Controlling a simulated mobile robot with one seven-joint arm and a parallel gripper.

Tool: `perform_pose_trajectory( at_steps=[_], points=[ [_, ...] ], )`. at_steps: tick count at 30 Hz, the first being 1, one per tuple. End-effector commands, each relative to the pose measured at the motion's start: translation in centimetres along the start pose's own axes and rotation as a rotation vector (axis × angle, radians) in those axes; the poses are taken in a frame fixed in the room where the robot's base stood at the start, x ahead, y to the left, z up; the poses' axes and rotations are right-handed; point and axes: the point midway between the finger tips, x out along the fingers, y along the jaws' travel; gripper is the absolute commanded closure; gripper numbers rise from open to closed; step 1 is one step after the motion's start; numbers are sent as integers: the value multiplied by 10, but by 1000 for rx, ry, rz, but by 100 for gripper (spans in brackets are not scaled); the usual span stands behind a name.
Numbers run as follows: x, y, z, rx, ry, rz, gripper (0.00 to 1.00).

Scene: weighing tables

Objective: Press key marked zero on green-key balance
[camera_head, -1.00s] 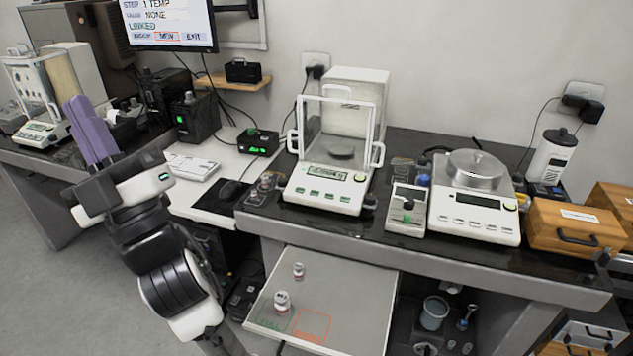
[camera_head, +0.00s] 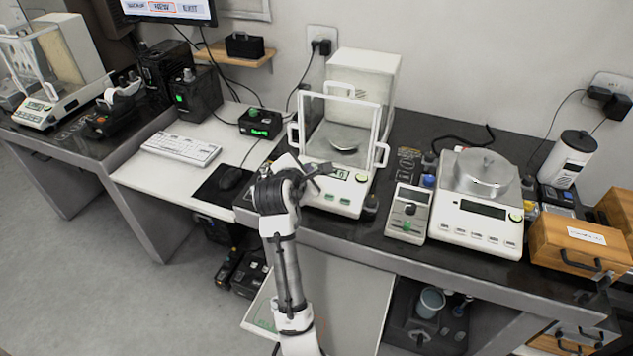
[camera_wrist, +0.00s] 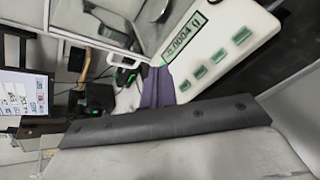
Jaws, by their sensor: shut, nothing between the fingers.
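The green-key balance (camera_head: 349,195) is white with a glass draft shield and stands on the dark bench in mid-picture. In the wrist view its front panel (camera_wrist: 216,27) shows a lit display (camera_wrist: 183,39) and a row of green keys (camera_wrist: 221,57); their markings are too small to read. My gripper (camera_head: 322,170) is over the left front of this balance and hides part of the display and the left keys. In the wrist view its purple fingers (camera_wrist: 158,88) are together and empty, near the lower-left end of the key row. I cannot tell whether they touch a key.
A second balance (camera_head: 476,230) with a round pan stands to the right, with a small grey device (camera_head: 407,214) between. A wooden box (camera_head: 581,244) is at far right. A pull-out shelf (camera_head: 352,290) is below the bench.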

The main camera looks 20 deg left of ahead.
Motion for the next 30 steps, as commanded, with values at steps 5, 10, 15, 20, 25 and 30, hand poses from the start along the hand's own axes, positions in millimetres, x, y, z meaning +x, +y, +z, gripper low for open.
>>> perform_pose_trajectory(
  at_steps=[5, 10, 15, 20, 25, 30],
  points=[
    [1, -4, 0, -15, 2, -15, 100],
    [1, -4, 0, -13, 2, -13, 100],
    [4, -6, -3, -12, 2, -12, 100],
    [13, -13, -10, -12, 2, -11, 100],
    [28, -26, -22, -11, 2, -11, 100],
    [44, -38, -35, -11, 3, -10, 100]
  ],
)
